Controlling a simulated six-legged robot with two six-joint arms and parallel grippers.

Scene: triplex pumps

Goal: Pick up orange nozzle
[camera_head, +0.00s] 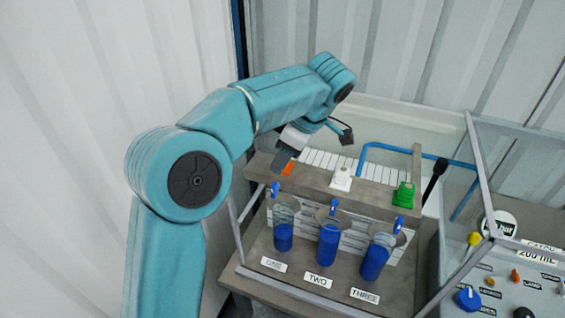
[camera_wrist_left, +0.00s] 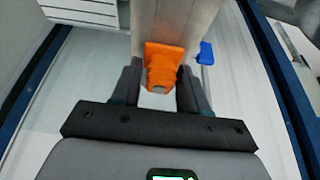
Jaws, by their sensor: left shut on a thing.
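The orange nozzle (camera_wrist_left: 162,68) sits between the two fingers of my left gripper (camera_wrist_left: 160,90) in the left wrist view, at the end of the grey-brown beam. In the head view, only a small part of the orange nozzle (camera_head: 288,169) shows below my left gripper (camera_head: 283,160), at the beam's left end. The gripper is shut on it and mostly covers it there. The nozzle still appears to be at the beam; I cannot tell whether it is seated. My right gripper is not in view.
A white nozzle (camera_head: 341,178) and a green nozzle (camera_head: 403,194) stand along the beam (camera_head: 318,182). Blue-filled beakers labelled ONE (camera_head: 283,237), TWO (camera_head: 328,245) and THREE (camera_head: 375,262) stand below. A clear-walled frame surrounds them. A control panel (camera_head: 510,275) with knobs is at the right.

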